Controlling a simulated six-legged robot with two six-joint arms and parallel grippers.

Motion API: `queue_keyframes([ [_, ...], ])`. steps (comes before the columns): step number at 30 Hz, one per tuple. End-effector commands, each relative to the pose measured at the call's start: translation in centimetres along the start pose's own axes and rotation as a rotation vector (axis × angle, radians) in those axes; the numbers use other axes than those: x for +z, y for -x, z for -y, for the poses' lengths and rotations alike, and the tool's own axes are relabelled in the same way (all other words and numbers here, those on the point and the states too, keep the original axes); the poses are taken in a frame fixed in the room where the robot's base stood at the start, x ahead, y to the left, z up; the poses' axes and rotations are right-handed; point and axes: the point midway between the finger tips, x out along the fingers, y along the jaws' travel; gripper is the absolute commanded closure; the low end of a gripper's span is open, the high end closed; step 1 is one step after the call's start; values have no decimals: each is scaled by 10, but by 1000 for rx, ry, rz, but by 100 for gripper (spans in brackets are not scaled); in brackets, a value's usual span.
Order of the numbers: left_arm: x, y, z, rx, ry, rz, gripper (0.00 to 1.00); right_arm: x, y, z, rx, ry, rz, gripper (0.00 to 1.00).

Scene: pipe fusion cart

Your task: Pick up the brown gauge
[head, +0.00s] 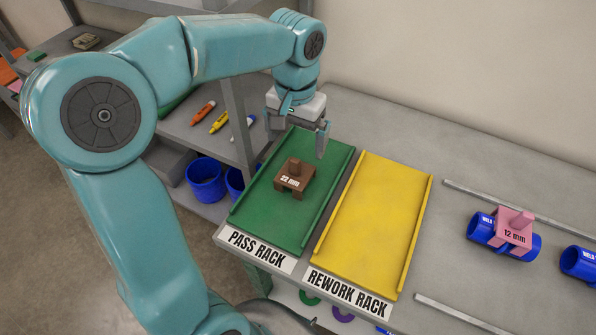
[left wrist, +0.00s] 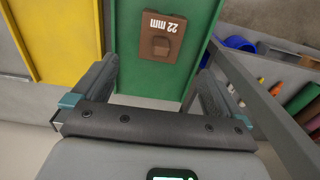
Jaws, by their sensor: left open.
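The brown gauge (head: 294,179), marked "22 mm", stands on the green pass rack (head: 283,232) in the head view. It has a peg on top. In the left wrist view the brown gauge (left wrist: 165,38) lies ahead of the fingers, near the rack's middle. My left gripper (head: 298,138) is open and empty above the far end of the pass rack, beyond the gauge and apart from it. In the left wrist view its two fingers (left wrist: 155,92) are spread wide. My right gripper is not in view.
The empty yellow rework rack (head: 372,220) lies right of the pass rack. A pink "12 mm" gauge (head: 514,228) sits on a blue pipe (head: 480,228) further right. A grey shelf post (head: 238,125) stands left of my left gripper. Blue cups (head: 206,180) are on a lower shelf.

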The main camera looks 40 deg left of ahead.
Motion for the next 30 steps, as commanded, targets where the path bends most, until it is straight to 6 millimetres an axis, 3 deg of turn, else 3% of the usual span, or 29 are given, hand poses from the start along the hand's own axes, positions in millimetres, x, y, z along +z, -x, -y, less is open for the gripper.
queue_keyframes([
  [3,2,-29,0,-1,0,4,0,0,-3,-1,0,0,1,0],
  [6,2,-45,0,-1,0,3,0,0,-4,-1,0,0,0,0],
  [13,1,-64,-1,0,1,2,0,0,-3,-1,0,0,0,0],
  [21,0,-104,0,0,-1,2,0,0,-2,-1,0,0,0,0],
  [30,-2,-110,0,0,0,-1,0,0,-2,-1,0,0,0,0],
])
